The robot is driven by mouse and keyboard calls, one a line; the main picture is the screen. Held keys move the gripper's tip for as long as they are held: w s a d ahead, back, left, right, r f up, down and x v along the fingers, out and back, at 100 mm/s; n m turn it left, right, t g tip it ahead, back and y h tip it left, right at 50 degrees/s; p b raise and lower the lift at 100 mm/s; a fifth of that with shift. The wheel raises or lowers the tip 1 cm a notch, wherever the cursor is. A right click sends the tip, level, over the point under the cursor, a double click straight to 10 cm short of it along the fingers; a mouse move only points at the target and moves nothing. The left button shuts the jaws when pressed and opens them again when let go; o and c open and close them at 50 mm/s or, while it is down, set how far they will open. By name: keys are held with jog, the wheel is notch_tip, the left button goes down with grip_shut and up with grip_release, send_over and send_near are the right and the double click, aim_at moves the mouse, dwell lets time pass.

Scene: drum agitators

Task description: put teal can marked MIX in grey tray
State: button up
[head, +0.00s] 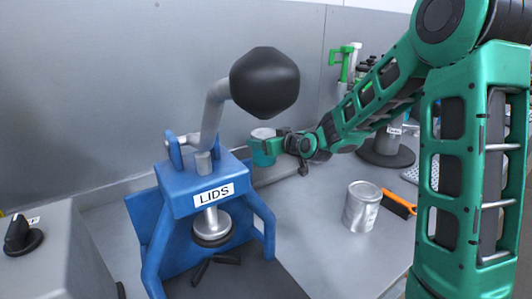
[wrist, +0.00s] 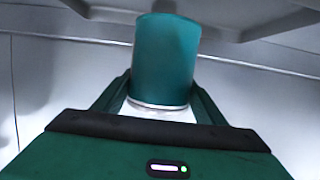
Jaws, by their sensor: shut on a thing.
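The teal can (head: 264,148) is held in my gripper (head: 270,147), raised above the bench to the right of the blue press. In the wrist view the teal can (wrist: 167,55) stands between the two fingers of my gripper (wrist: 160,95), which are shut on it; a pale metal rim and whitish band show at its near end. No MIX marking is readable on the side I see. I cannot make out a grey tray for certain in either view.
A blue press marked LIDS (head: 213,195) with a black-knobbed lever (head: 265,82) stands left of my gripper. A plain metal can (head: 361,207) and an orange-handled brush (head: 398,203) are on the bench. A grey box with a black knob (head: 22,235) is at far left.

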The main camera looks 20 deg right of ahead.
jog(key=shift+f, duration=2)
jog(key=o, duration=1.5)
jog(key=v, duration=1.2)
